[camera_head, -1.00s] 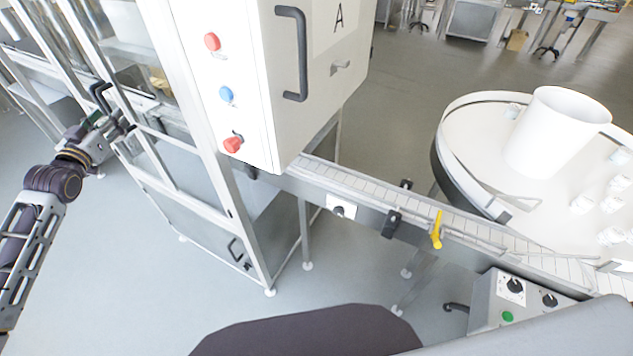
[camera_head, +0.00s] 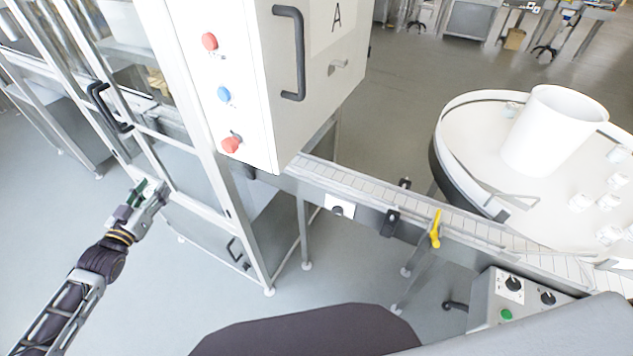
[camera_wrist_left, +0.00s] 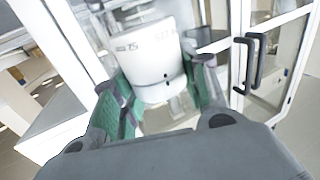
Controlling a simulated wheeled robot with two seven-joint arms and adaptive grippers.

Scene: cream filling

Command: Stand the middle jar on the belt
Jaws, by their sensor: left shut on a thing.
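My left gripper (camera_head: 148,190) is in front of the glass cabinet's lower part, beside its frame, well left of the belt. Its green-padded fingers (camera_wrist_left: 160,95) are apart around a pale thing, which seems to be a white jar (camera_wrist_left: 150,62) with dark print in the left wrist view. Its lower part is glassy and blurred. In the head view the held thing is small and hard to make out. The belt (camera_head: 385,192) runs from the white machine to the lower right; its visible stretch looks bare. My right gripper is not in view.
A round white turntable (camera_head: 480,150) with a tall white cylinder (camera_head: 553,130) and several small jars (camera_head: 580,203) stands right of the belt. A black door handle (camera_head: 107,108) juts out near my left gripper. A yellow lever (camera_head: 435,230) and control box (camera_head: 515,297) flank the belt.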

